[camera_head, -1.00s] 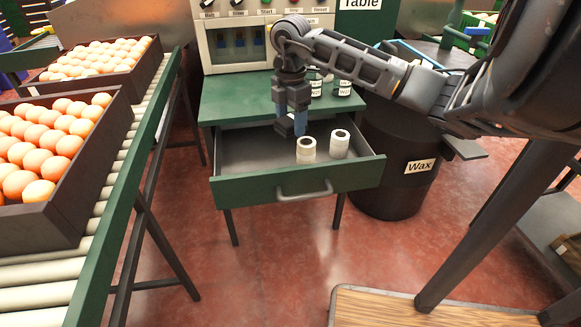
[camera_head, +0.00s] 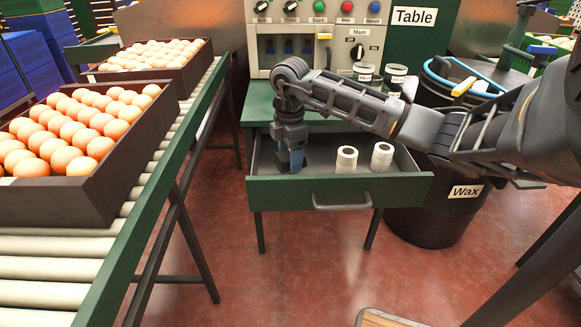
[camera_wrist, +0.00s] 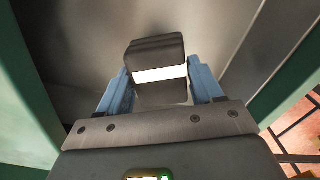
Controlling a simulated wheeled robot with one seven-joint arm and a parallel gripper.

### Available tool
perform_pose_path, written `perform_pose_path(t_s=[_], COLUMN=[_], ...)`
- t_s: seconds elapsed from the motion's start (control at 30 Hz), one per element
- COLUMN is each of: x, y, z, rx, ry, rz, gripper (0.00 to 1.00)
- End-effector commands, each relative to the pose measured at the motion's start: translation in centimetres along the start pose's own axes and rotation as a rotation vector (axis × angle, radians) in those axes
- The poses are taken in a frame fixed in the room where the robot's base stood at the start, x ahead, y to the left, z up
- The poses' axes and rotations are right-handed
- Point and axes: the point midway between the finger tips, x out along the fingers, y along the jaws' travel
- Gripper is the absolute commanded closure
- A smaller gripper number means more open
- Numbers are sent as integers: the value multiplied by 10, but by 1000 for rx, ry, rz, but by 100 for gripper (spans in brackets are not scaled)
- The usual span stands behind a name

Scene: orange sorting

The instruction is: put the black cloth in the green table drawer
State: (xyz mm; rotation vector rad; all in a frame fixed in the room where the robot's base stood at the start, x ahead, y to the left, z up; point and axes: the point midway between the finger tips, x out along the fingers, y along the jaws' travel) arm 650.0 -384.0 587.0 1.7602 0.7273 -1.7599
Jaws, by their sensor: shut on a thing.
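The green table drawer (camera_head: 275,194) is pulled open under the green table (camera_head: 256,105). My gripper (camera_head: 291,160) points down inside the left part of the drawer. In the wrist view my gripper (camera_wrist: 160,92) has its two blue fingers shut on the black cloth (camera_wrist: 155,50), a folded dark block with a white band. The grey drawer floor lies below the cloth. Whether the cloth touches the floor I cannot tell. In the head view the cloth is mostly hidden by my gripper.
Two rolls, one (camera_head: 346,160) and another (camera_head: 382,157), stand in the drawer right of my gripper. A control panel (camera_head: 300,70) and jars (camera_head: 363,72) are on the table. A conveyor (camera_head: 150,200) with crates of oranges is left. A black Wax barrel (camera_head: 425,225) stands right.

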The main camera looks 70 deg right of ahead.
Motion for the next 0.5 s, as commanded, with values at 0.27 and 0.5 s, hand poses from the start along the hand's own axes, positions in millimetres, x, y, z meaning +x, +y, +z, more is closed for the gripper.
perform_pose_path(t_s=[0.27, 0.5], x=[34, 33], y=[-1, -1], z=[0, 0], rx=[0, -1], ry=[0, -1], rz=[-1, -1], gripper=[65, 65])
